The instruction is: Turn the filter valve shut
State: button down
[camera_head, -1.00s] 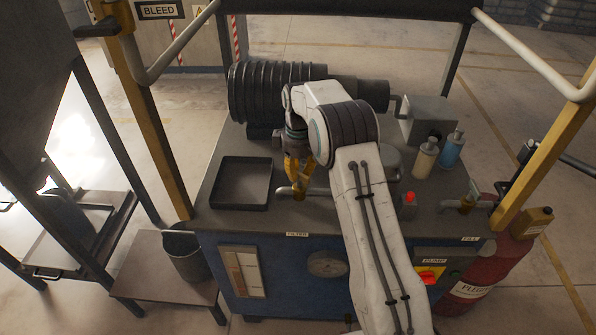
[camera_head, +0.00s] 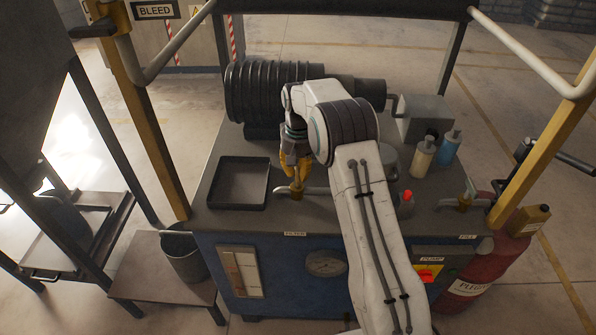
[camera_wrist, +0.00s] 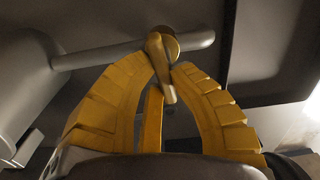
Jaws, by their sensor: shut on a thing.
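The filter valve (camera_head: 297,195) is a small brass valve on a grey pipe (camera_head: 318,191), above the FILTER label (camera_head: 295,234) at the bench's front edge. In the wrist view its brass lever (camera_wrist: 160,62) lies across the pipe (camera_wrist: 100,57), at a steep angle to it. My gripper (camera_head: 295,184) reaches down onto the valve from above. Its yellow fingertips (camera_wrist: 165,70) are shut on the lever, one on each side. In the head view the fingers hide much of the lever.
A black tray (camera_head: 238,205) lies left of the valve. A red button box (camera_head: 405,203), two bottles (camera_head: 424,157) and the FILL valve (camera_head: 465,203) stand to the right. A large ribbed black cylinder (camera_head: 270,90) lies behind. A gauge (camera_head: 325,263) is on the front panel.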

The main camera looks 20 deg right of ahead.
jog(key=shift+f+m, duration=0.1)
jog(key=shift+m, duration=0.4)
dwell(0.3)
jog(key=c, duration=1.1)
grip_release()
notch_tip(320, 180, up, 12)
jog(key=shift+r, duration=0.1)
